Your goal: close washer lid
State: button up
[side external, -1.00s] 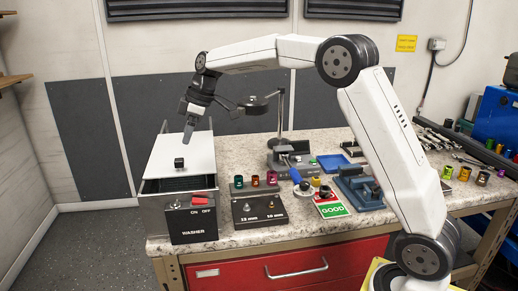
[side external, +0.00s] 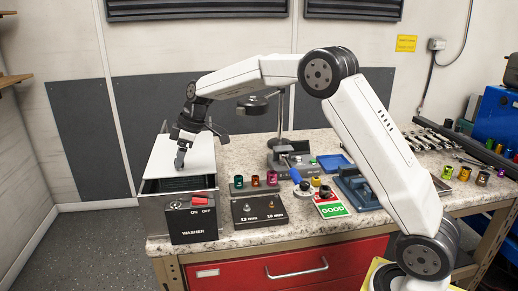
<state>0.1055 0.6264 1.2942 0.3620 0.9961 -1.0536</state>
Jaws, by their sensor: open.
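The washer (side external: 193,222) is a grey box with a black front panel, a red switch and ON/OFF marks, at the left end of the bench. One finger reaches down at the black knob's place and hides the knob. I cannot tell whether it touches the knob or the lid.
Right of the washer stand a black gauge block (side external: 258,209), a rack of coloured rings (side external: 255,182), a blue-handled tool (side external: 297,176) and a green GOOD sign (side external: 331,208). A stand with a round arm (side external: 280,120) rises behind. The floor at left is clear.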

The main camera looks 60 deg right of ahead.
jog(key=shift+w+a+f, duration=0.1)
jog(key=shift+f, duration=0.2)
grip_shut()
dwell(1.3)
